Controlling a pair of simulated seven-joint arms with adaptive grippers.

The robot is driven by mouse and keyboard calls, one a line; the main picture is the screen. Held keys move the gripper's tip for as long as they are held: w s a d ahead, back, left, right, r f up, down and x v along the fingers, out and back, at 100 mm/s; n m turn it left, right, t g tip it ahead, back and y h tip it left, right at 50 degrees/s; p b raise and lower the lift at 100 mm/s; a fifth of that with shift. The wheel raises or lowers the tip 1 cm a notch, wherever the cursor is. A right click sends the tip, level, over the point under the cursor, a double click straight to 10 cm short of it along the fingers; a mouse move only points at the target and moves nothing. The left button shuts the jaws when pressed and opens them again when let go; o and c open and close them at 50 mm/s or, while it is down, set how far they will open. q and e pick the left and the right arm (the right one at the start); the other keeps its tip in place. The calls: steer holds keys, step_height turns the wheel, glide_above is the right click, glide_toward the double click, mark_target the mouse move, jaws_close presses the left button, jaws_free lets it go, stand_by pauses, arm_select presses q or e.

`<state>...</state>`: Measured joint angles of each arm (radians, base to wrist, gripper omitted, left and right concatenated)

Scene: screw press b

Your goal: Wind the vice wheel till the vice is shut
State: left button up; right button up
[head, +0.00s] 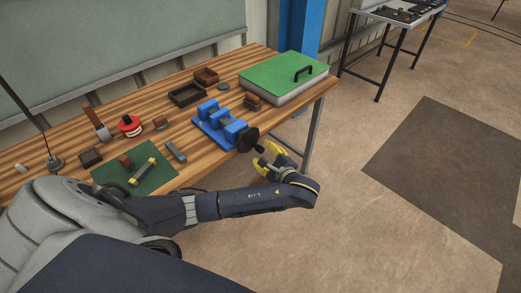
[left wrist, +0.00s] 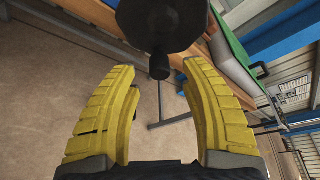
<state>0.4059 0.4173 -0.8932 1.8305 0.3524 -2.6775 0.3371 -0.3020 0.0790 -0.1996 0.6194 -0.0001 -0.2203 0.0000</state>
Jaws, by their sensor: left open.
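The blue vice (head: 220,122) stands on the wooden bench near its front edge. Its dark wheel (head: 246,139) faces the front edge, with a small handle sticking out. A gap shows between the blue blocks of the vice. My left gripper (head: 268,155) is just off the wheel, beyond the bench edge, with yellow fingers. In the left wrist view the dark wheel (left wrist: 165,22) is at the top, and its handle (left wrist: 159,66) points down between the fingertips of the open gripper (left wrist: 158,75), apparently touching neither. My right gripper is not in view.
The wooden bench (head: 75,133) carries a green-lidded box (head: 285,75), a dark tray (head: 187,94), a green mat (head: 112,177) with small parts, a red-topped item (head: 130,125) and several blocks. Open floor lies right of the bench. A second table (head: 390,15) stands farther back.

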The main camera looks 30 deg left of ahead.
mark_target(262, 151)
arm_select(q)
steer(key=shift+x, duration=1.7)
steer(key=shift+o, duration=0.3)
jaws_close()
